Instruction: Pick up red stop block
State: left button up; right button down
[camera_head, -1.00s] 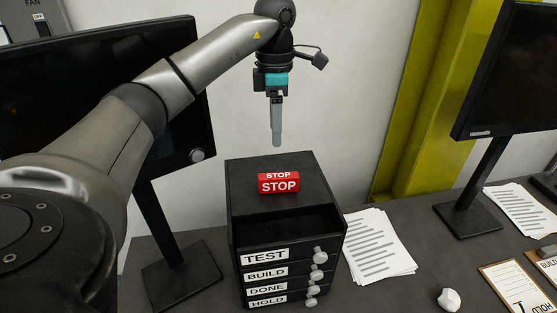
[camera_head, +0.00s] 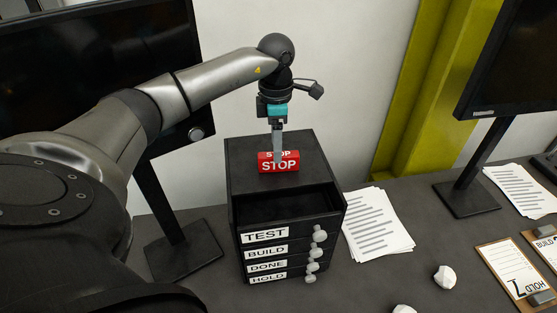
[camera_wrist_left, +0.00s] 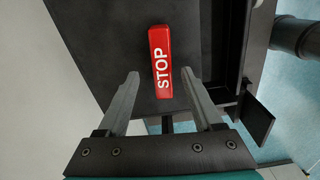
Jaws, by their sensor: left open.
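The red stop block (camera_head: 265,166) has white STOP lettering and sits on top of the black drawer cabinet (camera_head: 240,181). In the head view my left gripper (camera_head: 278,158) points down and overlaps the block's upper middle. In the left wrist view the block (camera_wrist_left: 160,62) lies ahead of the two fingertips. My left gripper (camera_wrist_left: 160,76) is open there, with nothing between its fingers, and the block is roughly centred between them. I cannot tell the exact height of the fingertips above the block. My right gripper is not in view.
The cabinet's top drawer, labelled TEST (camera_head: 265,235), is pulled open below the block. Printed papers (camera_head: 378,225) lie to its right. A monitor (camera_head: 90,80) stands at left and another monitor (camera_head: 515,70) at right. White lumps (camera_head: 444,277) and clipboards (camera_head: 512,270) lie on the desk.

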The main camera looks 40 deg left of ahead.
pick_arm(q)
notch_tip(320, 180, down, 4)
jog(key=shift+s+d, duration=0.1)
jog(key=shift+d, duration=0.05)
jog(key=shift+c, duration=0.4)
grip_shut()
